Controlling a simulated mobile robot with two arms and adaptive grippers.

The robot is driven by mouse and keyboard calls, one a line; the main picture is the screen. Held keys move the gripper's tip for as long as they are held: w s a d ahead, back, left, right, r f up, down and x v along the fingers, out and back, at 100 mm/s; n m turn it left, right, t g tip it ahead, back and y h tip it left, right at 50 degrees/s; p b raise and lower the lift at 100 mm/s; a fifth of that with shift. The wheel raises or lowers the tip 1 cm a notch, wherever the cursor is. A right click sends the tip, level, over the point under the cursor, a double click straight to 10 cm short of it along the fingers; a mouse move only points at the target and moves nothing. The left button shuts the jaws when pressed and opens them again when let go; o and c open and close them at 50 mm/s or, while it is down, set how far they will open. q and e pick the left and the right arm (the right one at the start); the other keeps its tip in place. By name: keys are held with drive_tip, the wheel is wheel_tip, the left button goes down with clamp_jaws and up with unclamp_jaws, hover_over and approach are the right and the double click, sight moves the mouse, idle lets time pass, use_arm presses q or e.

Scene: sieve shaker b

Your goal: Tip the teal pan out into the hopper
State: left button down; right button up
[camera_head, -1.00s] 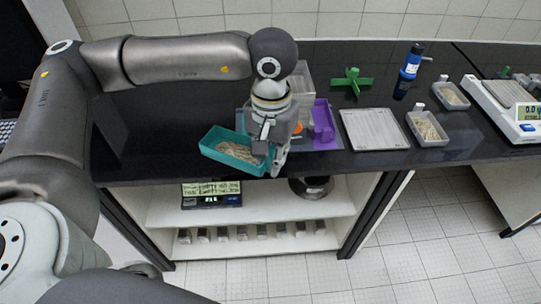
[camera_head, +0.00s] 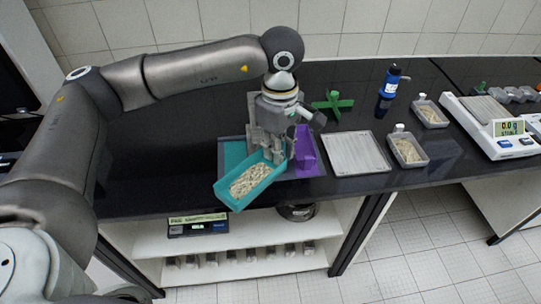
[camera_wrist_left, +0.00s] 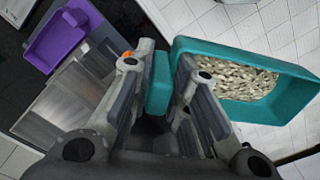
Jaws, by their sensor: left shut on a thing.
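The teal pan (camera_head: 251,184) holds pale, grain-like pieces. My left gripper (camera_head: 270,152) is shut on its edge, over the front edge of the bench. In the left wrist view, the teal pan (camera_wrist_left: 285,92) hangs to the right of the fingers, and a teal part of it sits between the fingertips (camera_wrist_left: 158,82). The pan looks tilted, its near left end lower in the head view; the pieces are inside it. I cannot pick out the hopper for sure; my gripper and wrist hide part of the bench behind them. My right gripper is not in view.
A purple tray (camera_head: 306,158) lies close right of my gripper. The bench's back left is clear.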

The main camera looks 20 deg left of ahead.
use_arm(q)
drive_tip(key=w+d+r+m+p, duration=0.15)
drive_tip(key=w+m+p, duration=0.4)
drive_tip(key=m, duration=0.75)
drive_tip(key=w+a+r+m+p, duration=0.15)
drive_tip(key=w+m+p, duration=0.4)
drive_tip(key=m, duration=0.75)
drive_tip(key=a+t+h+b, duration=0.2)
drive_tip(key=h+b, duration=0.2)
drive_tip(key=h, duration=0.1)
drive_tip(key=s+a+r+t+h+b, duration=0.1)
drive_tip(key=a+t+h+b, duration=0.1)
drive_tip(key=h+b, duration=0.3)
drive_tip(key=s+a+t+h+b, duration=0.1)
drive_tip(key=a+t+h+b, duration=0.1)
drive_tip(key=h, duration=0.4)
drive_tip(key=shift+s+a+r+t+h+b, duration=0.2)
drive_tip(key=shift+r+t+h+b, duration=0.25)
drive_tip(key=shift+b, duration=0.95)
drive_tip(key=shift+s+a+t+h+b, duration=0.15)
drive_tip(key=shift+a+t+h+b, duration=0.25)
drive_tip(key=shift+h+b, duration=0.45)
drive_tip(key=shift+a+r+t+h, duration=0.15)
drive_tip(key=shift+r+t+h, duration=0.1)
drive_tip(key=shift+h, duration=0.15)
